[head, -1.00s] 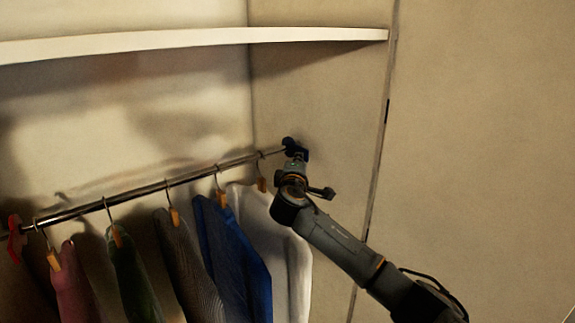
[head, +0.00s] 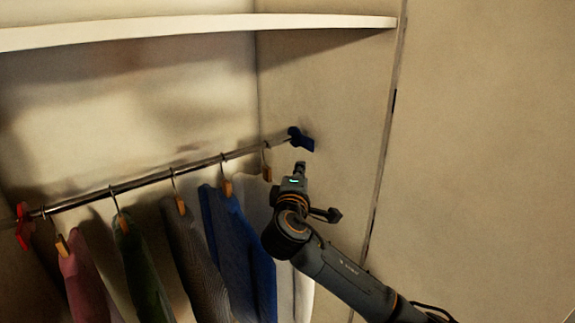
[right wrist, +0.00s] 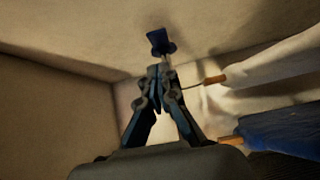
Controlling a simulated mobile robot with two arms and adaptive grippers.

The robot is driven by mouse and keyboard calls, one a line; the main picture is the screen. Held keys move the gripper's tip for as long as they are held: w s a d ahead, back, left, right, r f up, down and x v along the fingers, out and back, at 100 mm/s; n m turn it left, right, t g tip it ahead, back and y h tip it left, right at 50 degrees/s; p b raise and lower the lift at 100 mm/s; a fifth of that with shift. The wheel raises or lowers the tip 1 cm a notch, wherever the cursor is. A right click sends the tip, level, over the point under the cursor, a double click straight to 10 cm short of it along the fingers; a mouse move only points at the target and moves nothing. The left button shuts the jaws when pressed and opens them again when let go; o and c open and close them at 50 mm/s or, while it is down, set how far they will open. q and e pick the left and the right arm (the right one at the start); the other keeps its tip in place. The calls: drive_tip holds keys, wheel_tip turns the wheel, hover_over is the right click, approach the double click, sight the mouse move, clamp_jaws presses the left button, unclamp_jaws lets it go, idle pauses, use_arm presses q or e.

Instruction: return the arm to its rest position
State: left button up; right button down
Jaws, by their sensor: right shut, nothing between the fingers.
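My right gripper (head: 300,168) is in the head view, just below the blue bracket (head: 301,139) at the right end of the clothes rail (head: 150,180). Its fingers are shut and hold nothing. In the right wrist view the gripper (right wrist: 160,72) shows its fingers closed together, with the blue bracket (right wrist: 161,41) beyond the tips. My left gripper is not in view.
A red bracket (head: 24,225) holds the rail's left end. A white shelf (head: 190,26) runs above. The wall at the right is bare.

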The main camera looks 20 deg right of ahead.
drive_tip(key=s+a+f+m+g+y, duration=0.1)
drive_tip(key=s+f+m+g+y, duration=0.15)
drive_tip(key=s+f, duration=0.65)
drive_tip(key=s+f+m+g+y, duration=0.2)
drive_tip(key=s+f+g, duration=0.3)
drive_tip(key=f, duration=0.8)
drive_tip(key=s+f+m+g+y, duration=0.25)
drive_tip(key=s+f, duration=0.25)
drive_tip(key=s, duration=0.9)
drive_tip(key=s+f+m+g+y, duration=0.1)
drive_tip(key=s+f+m+g, duration=0.4)
drive_tip(key=s, duration=0.9)
wheel_tip(320, 180, down, 26)
drive_tip(key=f+n, duration=0.1)
drive_tip(key=s+d+f, duration=0.3)
drive_tip(key=s+f, duration=1.3)
drive_tip(key=s, duration=0.1)
drive_tip(key=shift+s, duration=0.2)
